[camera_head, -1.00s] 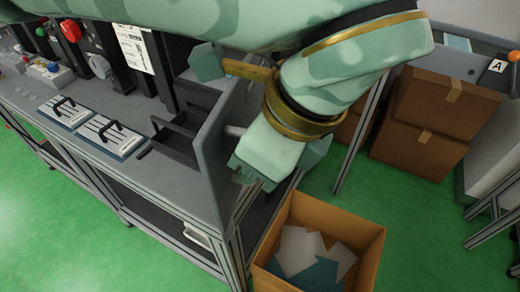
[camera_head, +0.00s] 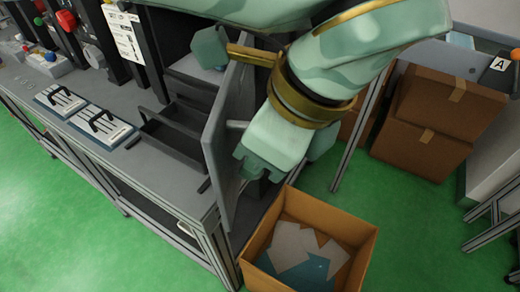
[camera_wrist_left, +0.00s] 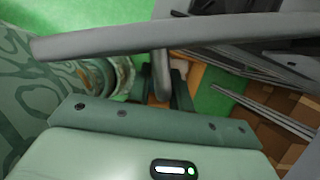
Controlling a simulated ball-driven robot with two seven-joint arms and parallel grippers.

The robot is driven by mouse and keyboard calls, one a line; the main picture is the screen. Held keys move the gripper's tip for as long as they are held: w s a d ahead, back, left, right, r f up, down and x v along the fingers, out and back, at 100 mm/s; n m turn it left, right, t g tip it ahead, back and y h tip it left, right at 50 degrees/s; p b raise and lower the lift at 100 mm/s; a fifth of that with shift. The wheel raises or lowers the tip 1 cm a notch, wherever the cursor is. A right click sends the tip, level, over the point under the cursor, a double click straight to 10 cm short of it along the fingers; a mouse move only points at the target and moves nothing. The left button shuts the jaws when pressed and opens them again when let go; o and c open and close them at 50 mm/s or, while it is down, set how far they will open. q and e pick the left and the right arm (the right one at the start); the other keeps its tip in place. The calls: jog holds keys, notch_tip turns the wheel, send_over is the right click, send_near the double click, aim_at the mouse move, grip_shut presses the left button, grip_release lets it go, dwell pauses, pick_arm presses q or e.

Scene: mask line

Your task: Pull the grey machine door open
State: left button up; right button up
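The grey machine door (camera_head: 220,135) stands ajar in the head view as a tall thin panel, seen nearly edge-on, near the bench corner. A short grey handle (camera_head: 237,125) sticks out of its right face. My left gripper (camera_head: 245,165) is on that side, close to the door, its fingers partly hidden. In the left wrist view the door's edge (camera_wrist_left: 220,34) runs across the top. The handle (camera_wrist_left: 160,72) reaches down between the two close-set dark fingers (camera_wrist_left: 163,92), which appear shut on it. My right gripper is not in view.
An open carton (camera_head: 367,240) with papers stands on the floor below the door. Closed cartons (camera_head: 420,145) are stacked at right. The bench (camera_head: 165,180) carries a black tray frame (camera_head: 178,135) and two handled plates (camera_head: 98,122). Green floor is clear at front left.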

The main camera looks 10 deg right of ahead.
pick_arm(q)
jog(key=shift+o, duration=0.6)
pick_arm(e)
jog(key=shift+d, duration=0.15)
pick_arm(q)
jog(key=p+v, duration=0.5)
jog(key=v, duration=1.1)
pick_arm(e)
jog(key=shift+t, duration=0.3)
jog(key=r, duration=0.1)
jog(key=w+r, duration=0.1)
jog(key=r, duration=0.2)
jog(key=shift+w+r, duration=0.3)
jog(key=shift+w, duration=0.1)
pick_arm(q)
jog(key=shift+s, duration=0.1)
